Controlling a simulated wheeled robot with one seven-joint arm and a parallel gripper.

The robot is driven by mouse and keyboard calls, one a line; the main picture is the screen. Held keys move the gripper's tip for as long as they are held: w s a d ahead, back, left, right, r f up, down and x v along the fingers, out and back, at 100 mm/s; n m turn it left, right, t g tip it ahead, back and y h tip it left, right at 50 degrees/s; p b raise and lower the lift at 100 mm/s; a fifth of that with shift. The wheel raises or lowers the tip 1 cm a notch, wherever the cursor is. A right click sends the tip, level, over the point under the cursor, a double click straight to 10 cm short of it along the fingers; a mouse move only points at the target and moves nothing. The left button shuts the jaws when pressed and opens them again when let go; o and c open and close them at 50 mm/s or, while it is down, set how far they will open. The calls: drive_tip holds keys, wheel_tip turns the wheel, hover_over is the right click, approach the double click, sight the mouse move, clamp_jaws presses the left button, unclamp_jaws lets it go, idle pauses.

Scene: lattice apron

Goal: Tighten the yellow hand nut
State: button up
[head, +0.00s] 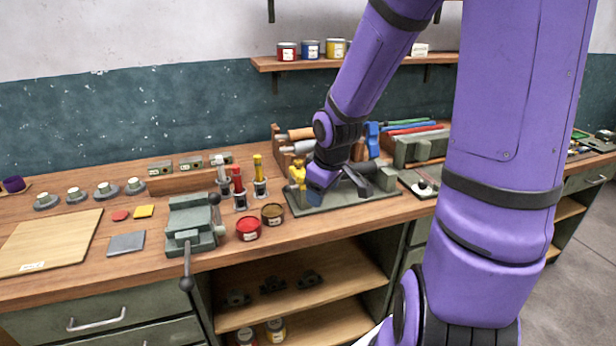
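A yellow knobbed piece (297,172), which looks like the yellow hand nut, stands at the left end of a grey-green fixture plate (350,199) on the bench. My gripper (314,196) is low over the left part of this plate, just right of the yellow piece. The purple hand partly overlaps it in this view. I cannot tell whether they touch. The fingers are too small and hidden to show whether they are open or shut. A grey cylindrical part (386,179) is at the plate's right end.
Red and yellow upright tools (259,172) stand close left of the fixture. A tool rack (283,157) is behind it.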

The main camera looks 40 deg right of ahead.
drive_tip(key=w+d+f+t+y, duration=0.2)
drive_tip(key=w+d+f+y, duration=0.15)
drive_tip(key=f, duration=0.45)
drive_tip(key=w+d+r+m+t, duration=0.1)
drive_tip(key=w+d+r+t, duration=0.35)
drive_tip(key=d+t, duration=0.3)
drive_tip(key=shift+t+y, duration=0.25)
drive_tip(key=shift+y, duration=0.1)
drive_tip(key=x, duration=1)
drive_tip(key=shift+a+f, duration=0.2)
drive_tip(key=shift+a, duration=0.25)
drive_tip(key=c, duration=0.9)
